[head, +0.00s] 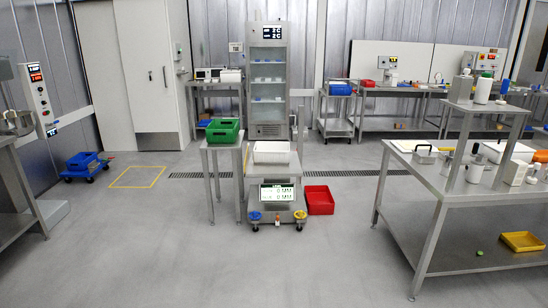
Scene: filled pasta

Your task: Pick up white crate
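A white crate (271,158) sits on top of a wheeled metal cart (250,194) in the middle of the head view. It appears upright, and its inside is only partly visible. Neither of my grippers is in view, so nothing shows near the crate.
A small table with a green crate (223,137) stands directly left of the cart. A red crate (320,207) lies on the floor to its right. A steel table (425,177) with several items fills the right. The floor in front is clear.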

